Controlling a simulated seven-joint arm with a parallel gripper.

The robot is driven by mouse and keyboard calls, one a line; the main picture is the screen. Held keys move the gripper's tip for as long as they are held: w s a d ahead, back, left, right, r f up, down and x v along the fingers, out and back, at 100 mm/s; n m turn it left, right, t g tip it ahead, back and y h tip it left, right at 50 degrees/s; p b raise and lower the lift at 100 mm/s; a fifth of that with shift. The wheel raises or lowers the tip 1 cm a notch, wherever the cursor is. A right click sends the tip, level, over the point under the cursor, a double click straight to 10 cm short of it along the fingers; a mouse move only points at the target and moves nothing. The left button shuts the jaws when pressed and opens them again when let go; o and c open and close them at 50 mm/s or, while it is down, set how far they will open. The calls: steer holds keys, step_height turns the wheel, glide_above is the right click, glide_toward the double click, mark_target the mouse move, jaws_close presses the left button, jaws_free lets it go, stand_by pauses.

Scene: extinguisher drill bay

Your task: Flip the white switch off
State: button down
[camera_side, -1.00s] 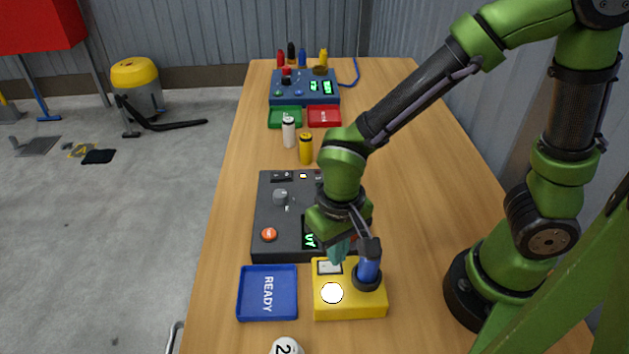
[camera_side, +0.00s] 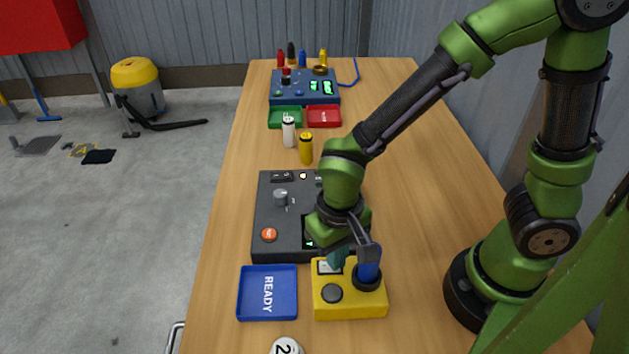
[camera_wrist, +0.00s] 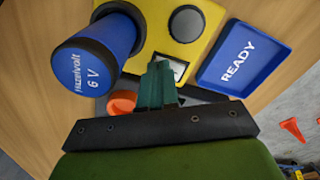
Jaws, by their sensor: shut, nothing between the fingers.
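The white switch (camera_side: 326,268) is set in the far edge of a yellow box (camera_side: 350,308), beside a round lamp (camera_side: 331,293) that is dark grey. A blue battery (camera_side: 369,268) stands upright in the box's black socket. My gripper (camera_side: 338,258), with shut teal fingers, is at the switch and partly hides it. In the wrist view the fingertips (camera_wrist: 158,66) are at the edge of the switch (camera_wrist: 177,69), with nothing between them. I cannot tell whether they touch it, nor clearly which way it is tipped.
A dark control panel (camera_side: 265,212) with an orange button (camera_side: 269,234) lies just beyond the box. A blue READY tray (camera_side: 243,297) is to its left. White (camera_side: 288,132) and yellow (camera_side: 306,150) cylinders stand farther back. The table (camera_side: 420,215) is clear on the right.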

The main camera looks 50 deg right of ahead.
step_height(320, 180, up, 7)
stand_by(0.8)
steer(key=shift+s+f+n, duration=0.1)
steer(key=shift+s+n, duration=0.05)
steer(key=shift+n, duration=0.35)
steer(key=d+r+m+t+y, duration=0.2)
steer(key=d+r+t, duration=0.5)
steer(key=d+r, duration=0.5)
steer(key=shift+d+r, duration=0.25)
steer(key=shift+d, duration=0.2)
